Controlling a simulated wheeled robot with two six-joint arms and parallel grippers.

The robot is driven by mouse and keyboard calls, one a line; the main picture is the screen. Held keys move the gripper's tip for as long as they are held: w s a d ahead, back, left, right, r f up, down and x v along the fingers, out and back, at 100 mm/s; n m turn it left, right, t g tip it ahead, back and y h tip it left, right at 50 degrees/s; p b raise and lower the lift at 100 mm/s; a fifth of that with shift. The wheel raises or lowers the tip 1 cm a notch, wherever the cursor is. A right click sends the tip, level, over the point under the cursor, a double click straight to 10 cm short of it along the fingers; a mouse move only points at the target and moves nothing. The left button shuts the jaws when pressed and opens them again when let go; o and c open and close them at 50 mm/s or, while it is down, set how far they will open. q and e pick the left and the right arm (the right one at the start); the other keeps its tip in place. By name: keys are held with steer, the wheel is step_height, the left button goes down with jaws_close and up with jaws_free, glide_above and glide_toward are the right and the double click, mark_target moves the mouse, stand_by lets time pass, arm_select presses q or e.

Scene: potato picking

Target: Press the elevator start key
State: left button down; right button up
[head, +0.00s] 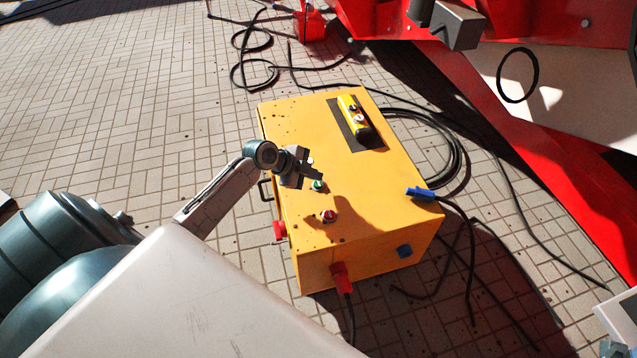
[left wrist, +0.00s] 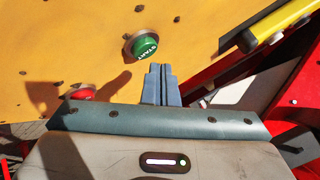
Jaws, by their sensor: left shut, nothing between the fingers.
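The yellow control box (head: 290,130) stands on the paved floor in the middle of the head view. On its top is a green start button (head: 318,185), partly beside my gripper; in the left wrist view the green button (left wrist: 141,44) reads START. A red button (head: 328,216) is nearer the front edge and shows in the left wrist view (left wrist: 82,92). My left gripper (head: 318,174) is shut and empty, over the box close to the green button. In the left wrist view its fingertips (left wrist: 160,68) appear just below and right of the button.
A yellow pendant (head: 353,115) lies on a dark pad on the box. Red and blue plugs (head: 340,272) (head: 421,194) with black cables stick out from the box. Red machinery (head: 560,150) stands at the right. Paving at the left is open.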

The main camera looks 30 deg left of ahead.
mark_target(315, 184)
arm_select(q)
steer(key=shift+f, duration=0.1)
stand_by(0.6)
steer(key=shift+f+b, duration=0.35)
steer(key=shift+b, duration=0.05)
steer(key=shift+f+b, duration=0.35)
steer(key=shift+f, duration=0.1)
stand_by(0.5)
steer(key=shift+r+p, duration=0.6)
steer(key=shift+r, duration=0.3)
steer(key=shift+r+p, duration=1.9)
steer(key=shift+r, duration=0.65)
steer(key=shift+f, duration=0.1)
